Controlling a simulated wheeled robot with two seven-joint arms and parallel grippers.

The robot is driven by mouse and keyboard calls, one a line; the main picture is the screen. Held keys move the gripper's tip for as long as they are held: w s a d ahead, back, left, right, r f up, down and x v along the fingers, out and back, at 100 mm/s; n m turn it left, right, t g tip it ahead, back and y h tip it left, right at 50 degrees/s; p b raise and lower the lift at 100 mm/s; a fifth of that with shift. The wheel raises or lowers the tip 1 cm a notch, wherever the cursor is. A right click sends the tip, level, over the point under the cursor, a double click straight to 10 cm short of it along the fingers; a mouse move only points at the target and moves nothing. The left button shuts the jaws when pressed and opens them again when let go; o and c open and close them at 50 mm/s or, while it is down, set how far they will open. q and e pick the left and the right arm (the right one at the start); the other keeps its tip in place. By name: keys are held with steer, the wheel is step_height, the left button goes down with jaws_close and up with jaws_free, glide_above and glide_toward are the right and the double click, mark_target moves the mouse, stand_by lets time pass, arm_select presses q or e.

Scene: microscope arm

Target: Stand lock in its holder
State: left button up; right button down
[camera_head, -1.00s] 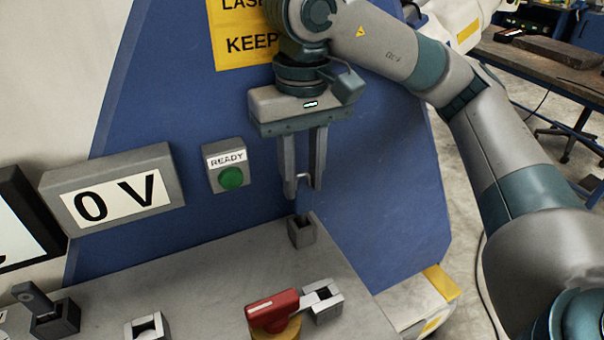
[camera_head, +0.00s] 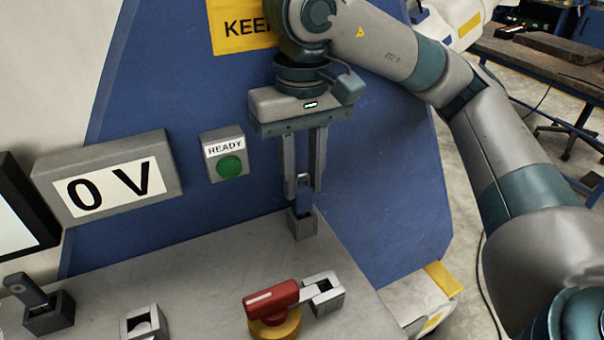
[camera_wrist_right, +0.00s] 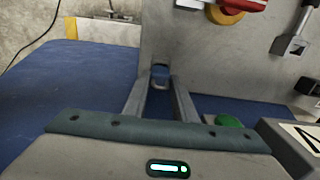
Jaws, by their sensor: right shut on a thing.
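The lock, a small blue padlock (camera_head: 304,198) with a pale shackle, is upright between the fingertips of my right gripper (camera_head: 304,187). That gripper points down and is shut on it. The lock's lower end meets the top of a small grey square holder (camera_head: 302,225) at the panel's back edge; I cannot tell how deep it sits inside. In the right wrist view the blue lock (camera_wrist_right: 160,73) shows at the tips of my right gripper (camera_wrist_right: 160,82). My left gripper is not in view.
A red-handled switch (camera_head: 272,300) on a yellow base and a grey bracket (camera_head: 323,294) stand nearer on the grey panel (camera_head: 215,265). Other small holders are at front left. A 0 V display (camera_head: 110,190) and a green READY button (camera_head: 230,166) are behind, left of the gripper.

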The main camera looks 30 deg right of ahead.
steer(key=shift+f+b, duration=0.3)
steer(key=shift+f, duration=0.1)
steer(key=c, duration=1.4)
jaws_free()
steer(key=shift+r, duration=0.15)
